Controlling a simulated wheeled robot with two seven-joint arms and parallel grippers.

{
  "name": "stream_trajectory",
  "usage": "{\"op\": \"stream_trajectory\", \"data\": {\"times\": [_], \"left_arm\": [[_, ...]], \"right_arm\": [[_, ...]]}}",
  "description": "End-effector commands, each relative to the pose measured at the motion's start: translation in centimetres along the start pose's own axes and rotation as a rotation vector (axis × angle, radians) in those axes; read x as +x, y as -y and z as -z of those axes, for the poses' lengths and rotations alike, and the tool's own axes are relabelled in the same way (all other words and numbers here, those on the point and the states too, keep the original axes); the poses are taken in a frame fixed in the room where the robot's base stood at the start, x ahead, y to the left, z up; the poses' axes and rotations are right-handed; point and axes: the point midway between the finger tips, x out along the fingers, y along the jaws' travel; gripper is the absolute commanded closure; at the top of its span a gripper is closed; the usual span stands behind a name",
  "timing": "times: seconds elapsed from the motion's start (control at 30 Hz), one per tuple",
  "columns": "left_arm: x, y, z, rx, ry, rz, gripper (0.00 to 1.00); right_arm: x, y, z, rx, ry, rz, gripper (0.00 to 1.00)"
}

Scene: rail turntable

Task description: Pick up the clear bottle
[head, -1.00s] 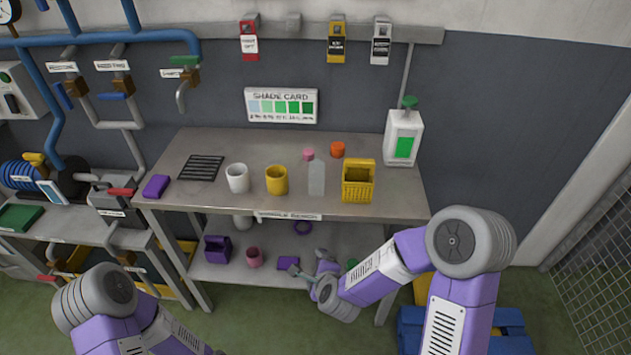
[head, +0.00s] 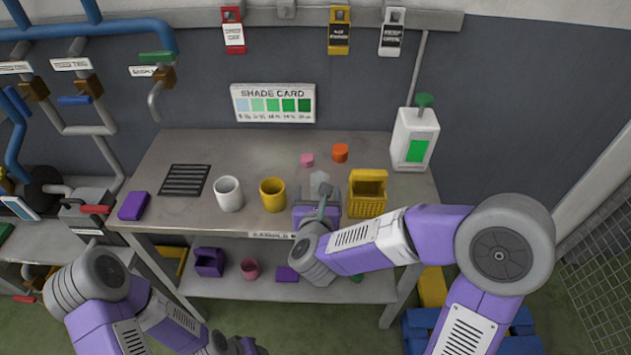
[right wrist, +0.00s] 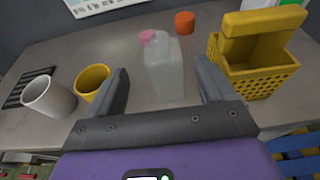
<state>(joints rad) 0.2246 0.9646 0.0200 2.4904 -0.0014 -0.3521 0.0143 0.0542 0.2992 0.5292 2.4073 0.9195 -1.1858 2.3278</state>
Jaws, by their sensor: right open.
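The clear bottle (head: 320,182) stands upright on the grey bench; my right gripper hides its lower part in the head view. In the right wrist view the whole bottle (right wrist: 164,75) shows between and beyond the two fingers. My right gripper (head: 319,200) is open and empty, at the bench's front edge just before the bottle. Its fingers (right wrist: 162,88) lie on either side of the bottle in the picture; I cannot tell whether they touch it. My left gripper (head: 236,346) is low at the bottom edge, away from the bench, its jaws unclear.
A yellow cup (head: 272,195) and white cup (head: 229,195) stand left of the bottle. A yellow basket (head: 367,196) stands close on its right. A green-topped dispenser (head: 414,140) stands at the back right.

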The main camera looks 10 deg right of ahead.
Motion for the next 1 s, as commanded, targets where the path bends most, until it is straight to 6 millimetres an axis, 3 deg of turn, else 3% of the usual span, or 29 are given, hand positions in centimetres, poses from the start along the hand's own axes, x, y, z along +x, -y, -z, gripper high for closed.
{"op": "stream_trajectory", "data": {"times": [0.43, 0.73, 0.77, 1.0], "left_arm": [[0.5, 0.2, 0.0, -0.001, 0.0, 0.0, 0.57], [0.5, 0.2, 0.0, 0.0, 0.0, 0.0, 0.57], [0.5, 0.2, 0.0, 0.0, 0.0, 0.0, 0.57], [0.5, 0.2, 0.0, 0.0, 0.0, 0.0, 0.57]], "right_arm": [[6.0, 0.2, -0.1, 0.0, -0.002, 0.001, 0.17], [6.7, 0.2, -0.2, -0.001, 0.0, 0.0, 0.17], [6.7, 0.2, -0.2, -0.001, 0.0, 0.0, 0.19], [6.6, 0.2, -0.2, -0.001, 0.0, 0.0, 0.55]]}}
